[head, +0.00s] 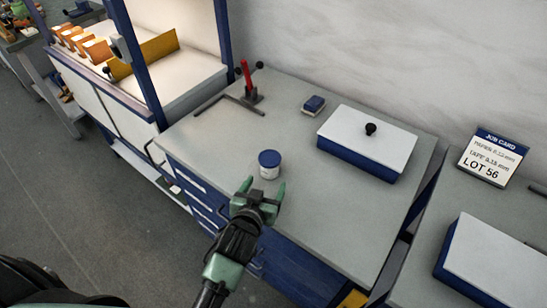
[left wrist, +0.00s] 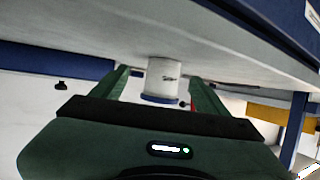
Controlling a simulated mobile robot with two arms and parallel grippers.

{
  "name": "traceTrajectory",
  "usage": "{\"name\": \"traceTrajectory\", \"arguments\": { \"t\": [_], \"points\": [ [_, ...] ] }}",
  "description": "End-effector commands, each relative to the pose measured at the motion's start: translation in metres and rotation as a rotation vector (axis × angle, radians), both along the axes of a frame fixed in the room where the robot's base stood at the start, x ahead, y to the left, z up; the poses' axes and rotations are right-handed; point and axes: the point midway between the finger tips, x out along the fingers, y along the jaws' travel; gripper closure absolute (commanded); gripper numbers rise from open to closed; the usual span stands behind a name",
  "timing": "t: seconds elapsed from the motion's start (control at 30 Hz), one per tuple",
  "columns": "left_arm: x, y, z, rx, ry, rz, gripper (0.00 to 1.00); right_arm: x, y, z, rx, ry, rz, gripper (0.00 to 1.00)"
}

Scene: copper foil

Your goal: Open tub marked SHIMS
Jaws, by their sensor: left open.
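A small white tub (head: 268,171) with a blue lid (head: 270,157) stands upright on the grey workbench near its front edge. The lid is on the tub. My left gripper (head: 265,186) is open and empty, just in front of the tub on the near side. In the left wrist view, which is upside down, the tub (left wrist: 163,75) shows between the two fingers of my left gripper (left wrist: 158,82), apart from them. A dark mark on the tub is too small to read. My right gripper is not in view.
On the bench (head: 215,135) stand a red-handled clamp (head: 248,82), a small blue block (head: 314,104) and a white-lidded blue box (head: 365,145) with a black knob. A job card (head: 492,157) reading LOT 56 stands at right. Bench around the tub is clear.

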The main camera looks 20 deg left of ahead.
Motion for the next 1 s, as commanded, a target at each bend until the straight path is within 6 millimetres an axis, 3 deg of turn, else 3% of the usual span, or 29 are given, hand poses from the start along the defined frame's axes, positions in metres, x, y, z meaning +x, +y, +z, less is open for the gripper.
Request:
{"name": "traceTrajectory", "arguments": {
  "t": [0.5,0.87,1.0],
  "points": [
    [0.063,0.011,-0.017,0.002,0.001,-0.001,0.26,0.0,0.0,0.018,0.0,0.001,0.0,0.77],
    [0.071,0.011,-0.022,0.0,0.001,-0.001,0.26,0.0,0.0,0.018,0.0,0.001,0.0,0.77],
    [0.071,0.011,-0.022,0.0,0.001,-0.001,0.62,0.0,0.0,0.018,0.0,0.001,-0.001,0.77]
  ]
}}
